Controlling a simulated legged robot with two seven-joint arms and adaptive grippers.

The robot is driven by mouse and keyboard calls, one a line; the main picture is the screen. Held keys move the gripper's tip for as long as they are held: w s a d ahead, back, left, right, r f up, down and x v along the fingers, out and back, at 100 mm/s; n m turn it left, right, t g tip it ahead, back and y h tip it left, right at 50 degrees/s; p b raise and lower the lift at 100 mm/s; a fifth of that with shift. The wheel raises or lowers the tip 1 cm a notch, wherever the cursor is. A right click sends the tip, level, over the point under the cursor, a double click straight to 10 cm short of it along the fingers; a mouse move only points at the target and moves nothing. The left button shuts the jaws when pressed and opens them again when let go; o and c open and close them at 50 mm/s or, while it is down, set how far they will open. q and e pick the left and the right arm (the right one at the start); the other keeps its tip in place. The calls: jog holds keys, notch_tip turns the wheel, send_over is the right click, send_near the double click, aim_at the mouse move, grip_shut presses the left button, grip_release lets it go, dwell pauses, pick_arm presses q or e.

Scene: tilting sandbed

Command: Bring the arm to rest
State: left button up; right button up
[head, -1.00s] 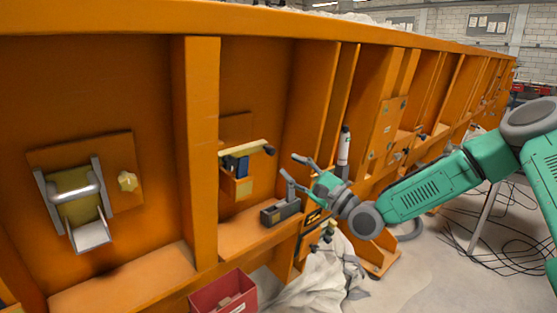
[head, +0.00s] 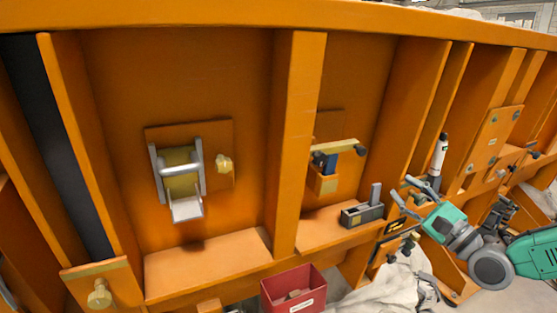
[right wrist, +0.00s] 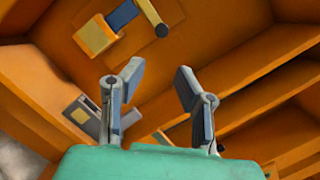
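My right gripper (head: 411,195) is at the right in the head view, in front of the orange sandbed wall (head: 215,80). Its two fingers are spread apart with nothing between them. The right wrist view also shows the open fingers (right wrist: 153,85) above the green gripper body. In the head view the gripper is just right of a grey block-like device (head: 362,214) on an orange ledge. It appears apart from that device. My left gripper is not in view.
A silver-handled latch (head: 182,180) and a yellow knob (head: 224,163) are on the wall. A lever with a black knob (head: 360,150) sits on a box in the middle bay. A red bin (head: 293,290) stands below. A white-and-black cylinder (head: 439,155) is behind the gripper.

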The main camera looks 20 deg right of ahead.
jog(key=s+a+f+n+g+b, duration=0.1)
jog(key=s+a+f+n+g, duration=0.3)
jog(key=f, duration=0.4)
jog(key=s+a+f+n+g+h, duration=0.1)
jog(key=a+f+n+g, duration=0.4)
jog(key=f, duration=0.4)
jog(key=s+a+f+n+g+b, duration=0.1)
jog(key=s+a+f+n+g, duration=0.15)
jog(key=a+f, duration=0.5)
jog(key=s+f+n+g+h, duration=0.3)
jog(key=s+f+n, duration=0.3)
jog(key=s, duration=0.6)
jog(key=s+d+f+n+g+h+b, duration=0.1)
jog(key=s+f+n+g+h, duration=0.1)
jog(key=s+f+n+g, duration=0.3)
jog(key=s+f+n, duration=0.1)
jog(key=s+f, duration=0.2)
jog(key=s, duration=0.4)
jog(key=shift+d+g+h, duration=0.3)
jog(key=shift+g+h, duration=0.05)
jog(key=shift+h, duration=0.05)
jog(key=shift+w, duration=0.15)
